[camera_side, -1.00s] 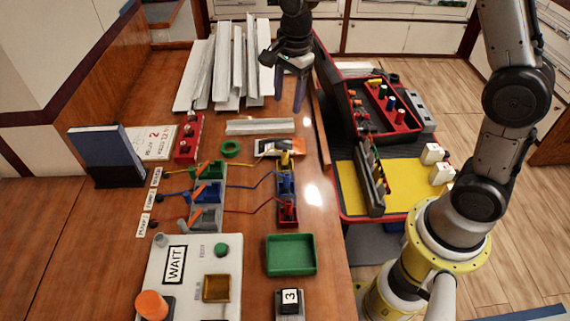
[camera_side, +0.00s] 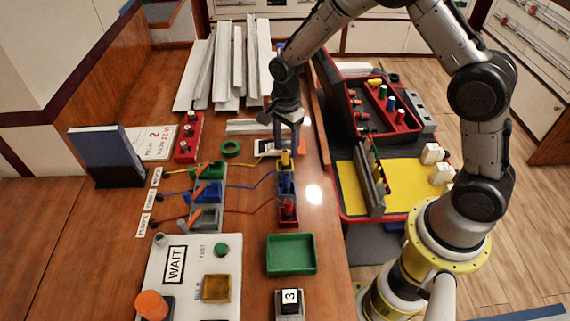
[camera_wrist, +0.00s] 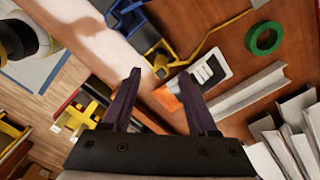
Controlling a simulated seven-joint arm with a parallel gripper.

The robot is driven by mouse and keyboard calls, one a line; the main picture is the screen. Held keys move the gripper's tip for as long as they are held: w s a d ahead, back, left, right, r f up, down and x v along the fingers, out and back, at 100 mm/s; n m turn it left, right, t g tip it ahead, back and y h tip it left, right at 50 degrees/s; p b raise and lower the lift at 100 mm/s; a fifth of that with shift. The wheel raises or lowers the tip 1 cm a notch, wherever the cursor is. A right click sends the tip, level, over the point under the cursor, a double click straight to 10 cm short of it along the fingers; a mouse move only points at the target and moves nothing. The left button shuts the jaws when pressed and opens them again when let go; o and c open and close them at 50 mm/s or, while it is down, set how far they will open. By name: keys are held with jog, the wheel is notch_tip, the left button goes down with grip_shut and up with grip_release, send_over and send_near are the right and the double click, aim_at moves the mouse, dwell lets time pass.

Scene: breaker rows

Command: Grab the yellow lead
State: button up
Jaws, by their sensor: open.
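The yellow lead (camera_side: 240,187) is a thin wire running from the green switch at the left to a yellow plug (camera_side: 285,159) at the far end of the small connector block (camera_side: 287,215). In the wrist view, the yellow plug (camera_wrist: 159,64) shows between my fingertips, with the yellow wire (camera_wrist: 205,44) bending away to the upper right. My gripper (camera_side: 286,141) is open and points down just behind and above the plug, with nothing held. In the wrist view, my gripper (camera_wrist: 159,74) has its two dark fingers spread apart. I cannot tell the exact gap to the plug.
Blue (camera_side: 250,187) and red (camera_side: 245,211) leads run close by to the same block. A green tray (camera_side: 291,254) stands in front.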

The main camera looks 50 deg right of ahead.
aim_at(285, 149)
notch_tip(285, 149, down, 4)
jog(key=shift+a+f, duration=0.1)
jog(key=shift+f, duration=0.05)
grip_shut()
dwell(0.3)
